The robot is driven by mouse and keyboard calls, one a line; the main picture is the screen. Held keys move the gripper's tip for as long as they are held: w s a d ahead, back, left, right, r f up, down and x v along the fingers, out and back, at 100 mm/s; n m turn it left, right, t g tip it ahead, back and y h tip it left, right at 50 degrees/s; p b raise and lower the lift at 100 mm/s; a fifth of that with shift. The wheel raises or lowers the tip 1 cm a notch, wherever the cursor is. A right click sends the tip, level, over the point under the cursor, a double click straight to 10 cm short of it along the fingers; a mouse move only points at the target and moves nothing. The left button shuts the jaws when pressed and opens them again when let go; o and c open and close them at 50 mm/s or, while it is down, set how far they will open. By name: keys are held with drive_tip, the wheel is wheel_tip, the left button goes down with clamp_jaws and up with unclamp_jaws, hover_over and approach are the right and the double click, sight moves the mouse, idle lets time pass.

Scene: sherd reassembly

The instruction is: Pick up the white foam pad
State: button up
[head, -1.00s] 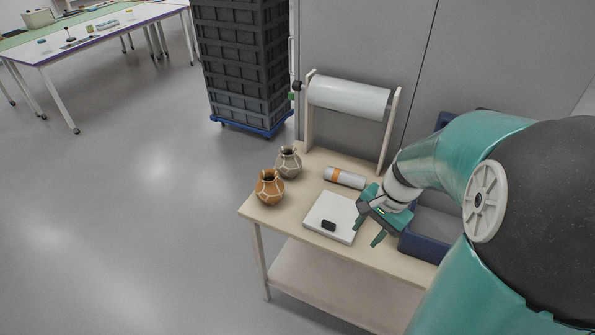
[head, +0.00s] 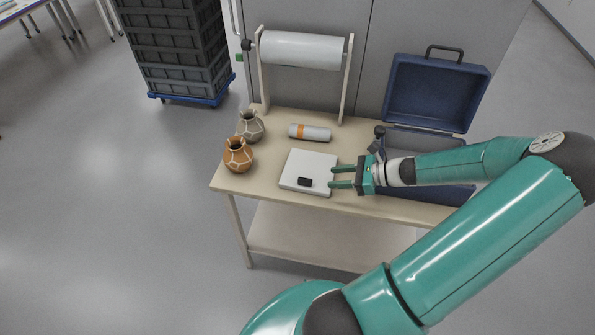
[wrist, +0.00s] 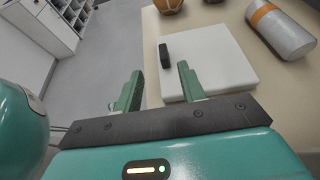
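The white foam pad (head: 314,167) lies flat on the small table, a square slab with a small black block (head: 305,182) on its near edge. In the wrist view the pad (wrist: 210,60) lies ahead of my fingers and the black block (wrist: 165,55) stands out on its left part. My gripper (head: 342,177) is just right of the pad, fingers apart and pointing left toward its right edge. The wrist view shows nothing between the fingertips (wrist: 160,80). I cannot tell whether the fingers touch the pad.
An orange pot (head: 238,157) and a grey pot (head: 251,128) stand left of the pad. A silver roll with an orange band (head: 310,132) lies behind it. A white roll (head: 300,50) hangs on a stand at the back. An open blue case (head: 437,92) stands right, partly behind my arm.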

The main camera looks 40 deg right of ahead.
sight(303, 178)
drive_tip(key=shift+w+f, duration=0.2)
drive_tip(key=shift+f, duration=0.05)
drive_tip(key=x, duration=0.7)
drive_tip(key=shift+w, duration=0.1)
drive_tip(key=x, duration=0.5)
drive_tip(key=shift+w+a, duration=0.15)
drive_tip(key=shift+w, duration=0.1)
clamp_jaws()
